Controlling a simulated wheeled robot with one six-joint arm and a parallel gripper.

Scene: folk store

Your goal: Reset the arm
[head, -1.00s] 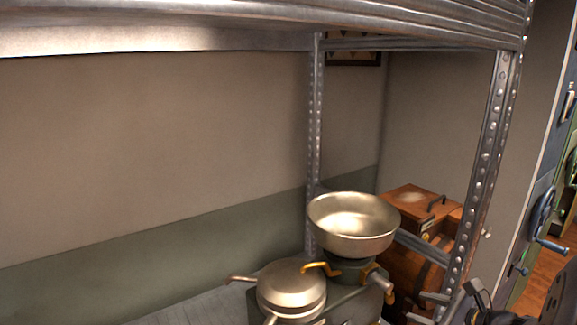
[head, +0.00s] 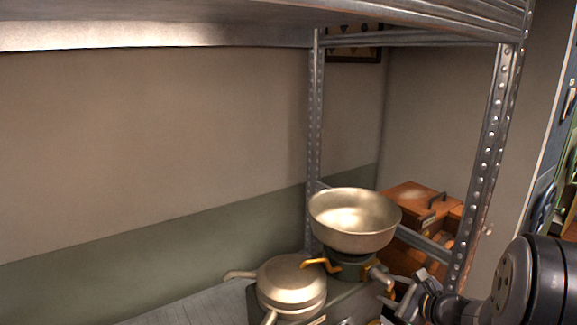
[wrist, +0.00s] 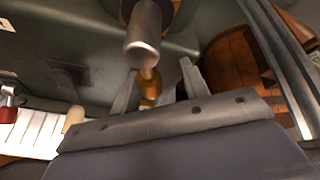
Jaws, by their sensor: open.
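My gripper (head: 398,292) shows at the lower right in the head view, in front of the shelf, beside the green burner unit. In the wrist view my gripper (wrist: 158,88) has its two fingers apart. A metal knob with a brass stem (wrist: 142,50) lies just beyond and between the fingers in that picture; I cannot tell whether they touch it. My dark arm link covers the lower right corner of the head view.
A metal bowl (head: 354,220) sits on the green burner (head: 352,268). A lidded pan (head: 291,284) stands left of it. The shelf post (head: 487,150) rises close to my arm. A wooden box (head: 412,205) stands behind. The shelf's left side looks clear.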

